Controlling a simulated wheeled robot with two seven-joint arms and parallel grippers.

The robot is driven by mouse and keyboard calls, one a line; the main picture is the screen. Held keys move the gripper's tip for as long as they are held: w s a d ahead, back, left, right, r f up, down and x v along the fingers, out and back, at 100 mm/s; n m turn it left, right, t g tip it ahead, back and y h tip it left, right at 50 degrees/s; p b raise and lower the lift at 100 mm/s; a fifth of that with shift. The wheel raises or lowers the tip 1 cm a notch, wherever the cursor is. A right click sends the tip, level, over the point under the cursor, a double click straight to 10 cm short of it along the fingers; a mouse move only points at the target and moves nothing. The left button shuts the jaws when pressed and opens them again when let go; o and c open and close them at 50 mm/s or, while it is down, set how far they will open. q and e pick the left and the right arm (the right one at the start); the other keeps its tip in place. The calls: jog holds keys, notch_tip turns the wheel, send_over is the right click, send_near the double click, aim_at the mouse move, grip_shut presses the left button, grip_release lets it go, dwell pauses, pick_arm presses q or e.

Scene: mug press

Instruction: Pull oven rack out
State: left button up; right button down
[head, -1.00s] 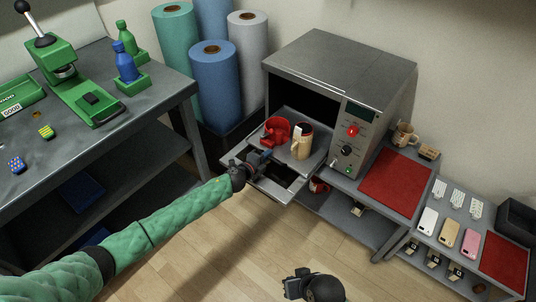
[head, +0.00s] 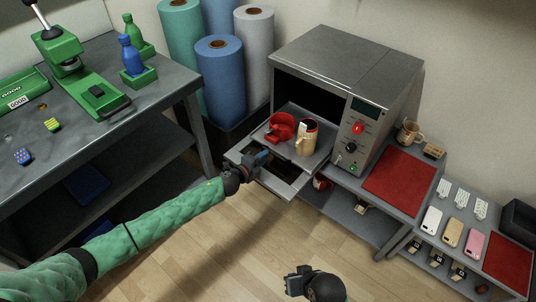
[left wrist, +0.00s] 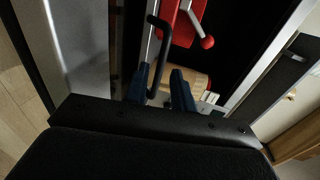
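The oven rack (head: 282,182) stands out from the open front of the grey oven (head: 345,62). A red mug-like piece (head: 281,127) and a beige mug (head: 307,138) stand on the tray behind its front edge. My left gripper (head: 262,160) is at the rack's front. In the left wrist view, its two blue fingers (left wrist: 162,88) are apart, with the black bent handle (left wrist: 166,52) running between them, closer to the left finger. The red piece shows ahead there too (left wrist: 182,22). My right gripper (head: 298,282) is low in the head view, away from the oven; its fingers are unclear.
A workbench (head: 120,125) with a green press stands at the left. Tall rolls (head: 220,90) stand between it and the oven. A red mat (head: 400,182) and a phone table (head: 462,225) are at the right. The floor in front is clear.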

pick_arm(q)
jog(key=shift+v, duration=0.9)
jog(key=shift+s+a, duration=0.15)
jog(key=shift+s, duration=0.05)
pick_arm(e)
jog(key=shift+w+f, duration=0.15)
jog(key=shift+f, duration=0.5)
jog(key=shift+r, duration=0.2)
